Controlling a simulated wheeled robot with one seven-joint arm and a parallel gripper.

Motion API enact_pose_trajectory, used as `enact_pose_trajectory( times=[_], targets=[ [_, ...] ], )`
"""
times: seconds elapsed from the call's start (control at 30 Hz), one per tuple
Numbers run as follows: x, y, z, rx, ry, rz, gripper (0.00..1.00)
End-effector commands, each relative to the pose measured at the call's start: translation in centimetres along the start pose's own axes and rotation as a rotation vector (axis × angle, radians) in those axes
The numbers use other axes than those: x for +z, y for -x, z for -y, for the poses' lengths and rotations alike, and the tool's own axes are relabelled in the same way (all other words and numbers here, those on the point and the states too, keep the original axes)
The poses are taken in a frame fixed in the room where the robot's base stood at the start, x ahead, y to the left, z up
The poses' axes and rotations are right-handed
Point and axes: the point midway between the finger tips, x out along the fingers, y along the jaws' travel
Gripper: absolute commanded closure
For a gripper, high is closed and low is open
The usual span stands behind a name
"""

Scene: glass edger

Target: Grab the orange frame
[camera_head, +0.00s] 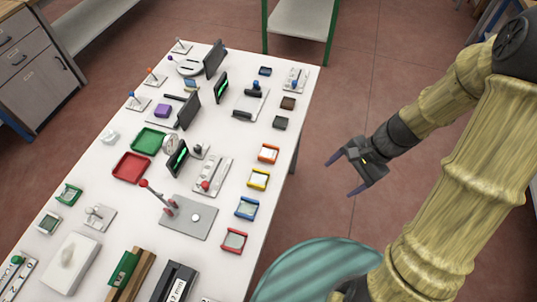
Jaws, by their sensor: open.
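The orange frame (268,153) is a small square frame with a pale inside. It lies on the white table (228,248) near its right edge. It is the rearmost of a column of similar frames. My gripper (341,177) is open and empty. It hangs beyond the table's right edge, over the floor, to the right of the orange frame and apart from it. Its two dark fingers point left.
A yellow frame (258,178), a blue frame (246,208) and a red frame (233,240) lie in front of the orange one. Dark small blocks (280,122) lie behind it. A silver plate with a red knob (212,178) is to its left. A teal round surface (312,272) is below my gripper.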

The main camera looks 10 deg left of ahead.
Motion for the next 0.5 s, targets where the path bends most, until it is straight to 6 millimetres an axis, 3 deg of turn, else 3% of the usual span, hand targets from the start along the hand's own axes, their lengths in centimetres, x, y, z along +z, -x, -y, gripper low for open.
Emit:
enact_pose_trajectory(
  times=[0.03, 0.2, 0.4, 0.5],
  targets=[
    [-0.5, -1.4, 0.7, -0.043, -0.092, 0.07, 0.22],
    [-1.7, -4.2, 4.0, -0.214, -0.39, 0.299, 0.22],
    [-4.2, -5.4, 7.9, -0.415, -0.688, 0.538, 0.22],
    [-5.1, -5.4, 8.9, -0.472, -0.764, 0.602, 0.22]
  ],
)
